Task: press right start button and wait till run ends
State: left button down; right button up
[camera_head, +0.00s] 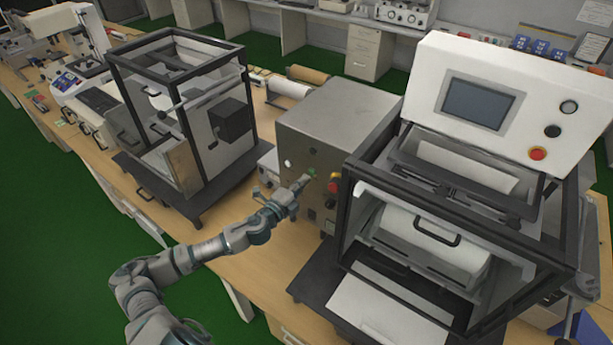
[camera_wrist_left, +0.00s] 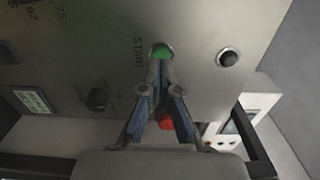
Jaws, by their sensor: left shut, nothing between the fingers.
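A green button (camera_head: 311,172) is on the front of a grey metal control box (camera_head: 338,125) in the middle of the head view. In the left wrist view the green button (camera_wrist_left: 162,51) has the word START printed beside it. My left gripper (camera_head: 302,181) is shut and empty, its fingertips right at the green button. In the left wrist view my left gripper (camera_wrist_left: 159,68) has its tips together, at the button's lower edge. I cannot tell whether they touch it or whether it is pressed in. My right gripper is not in view.
A red emergency knob (camera_head: 334,183) on a yellow base is just right of the green button. A black-framed machine with a white screen panel (camera_head: 480,102) stands on the right. Another framed enclosure (camera_head: 190,110) stands on the left. Bare wooden bench (camera_head: 255,275) lies in front.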

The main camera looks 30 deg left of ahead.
pick_arm(q)
jog(key=shift+w+a, duration=0.15)
jog(key=shift+w, duration=0.75)
jog(key=shift+f, duration=0.1)
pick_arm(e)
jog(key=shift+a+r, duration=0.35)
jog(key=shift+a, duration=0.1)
pick_arm(q)
jog(key=shift+d, duration=0.2)
